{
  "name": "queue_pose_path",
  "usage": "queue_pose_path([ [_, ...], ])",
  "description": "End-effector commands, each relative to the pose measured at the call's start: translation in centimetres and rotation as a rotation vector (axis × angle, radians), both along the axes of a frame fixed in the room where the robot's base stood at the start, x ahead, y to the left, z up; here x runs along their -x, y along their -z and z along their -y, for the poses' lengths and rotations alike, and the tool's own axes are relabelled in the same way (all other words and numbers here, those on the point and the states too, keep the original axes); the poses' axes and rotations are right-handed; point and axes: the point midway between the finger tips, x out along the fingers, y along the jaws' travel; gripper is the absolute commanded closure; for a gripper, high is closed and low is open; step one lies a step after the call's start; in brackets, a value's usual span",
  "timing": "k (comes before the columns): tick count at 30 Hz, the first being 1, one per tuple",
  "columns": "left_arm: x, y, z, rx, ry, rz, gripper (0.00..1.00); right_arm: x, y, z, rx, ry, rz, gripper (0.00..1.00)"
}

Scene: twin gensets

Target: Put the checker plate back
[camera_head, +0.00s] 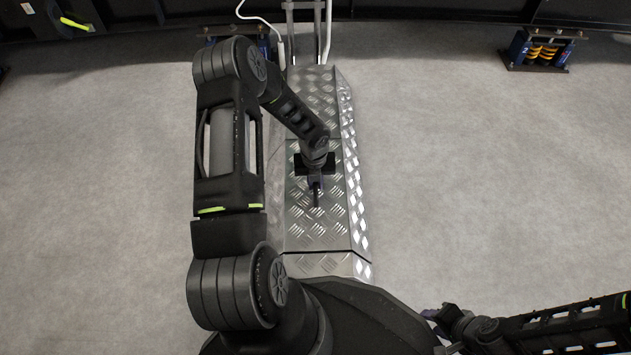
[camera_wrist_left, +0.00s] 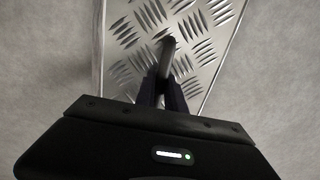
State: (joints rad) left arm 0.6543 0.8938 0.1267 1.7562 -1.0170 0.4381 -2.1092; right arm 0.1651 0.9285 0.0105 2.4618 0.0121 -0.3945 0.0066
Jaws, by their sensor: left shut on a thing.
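The silver checker plate (camera_head: 303,232) is a raised-tread metal section in line with the long checker-plate covering in the middle of the head view. Seams show at its far and near ends, but I cannot tell whether it sits fully down. My left gripper (camera_head: 316,188) is above its middle, shut on a slim dark handle that stands up from the plate. In the left wrist view the fingers (camera_wrist_left: 162,88) close around this handle (camera_wrist_left: 168,52), with the tread of the plate (camera_wrist_left: 205,30) behind. My right gripper (camera_head: 440,316) is at the lower right, away from the plate; its fingers are too small to judge.
More checker-plate covering (camera_head: 315,88) continues beyond, up to a metal frame (camera_head: 306,30) with a white hose (camera_head: 281,48). A blue mount with yellow springs (camera_head: 541,50) stands at the back right. Grey floor (camera_head: 470,170) on both sides is clear.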

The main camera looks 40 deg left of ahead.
Motion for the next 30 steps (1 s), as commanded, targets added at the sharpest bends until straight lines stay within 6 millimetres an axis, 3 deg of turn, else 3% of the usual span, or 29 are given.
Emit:
queue_pose_path([
  [2,-0.1,0.2,0.0,-0.001,0.0,0.002,1.0,0.0,0.2,0.0,0.0,0.0,0.0,0.64],
  [3,0.0,0.3,0.0,0.0,0.0,0.0,0.85,0.0,0.2,0.0,0.0,0.0,0.0,0.64],
  [11,0.0,0.2,0.0,0.0,0.0,0.0,0.64,0.0,0.1,0.0,0.0,0.0,0.0,0.64],
  [22,0.0,-0.4,0.0,0.0,0.0,0.0,0.64,0.1,-0.2,0.0,0.0,0.0,-0.001,0.64],
  [30,0.2,-4.8,-0.1,-0.002,-0.002,0.001,0.64,0.4,-2.2,-0.1,0.003,-0.003,-0.004,0.64],
])
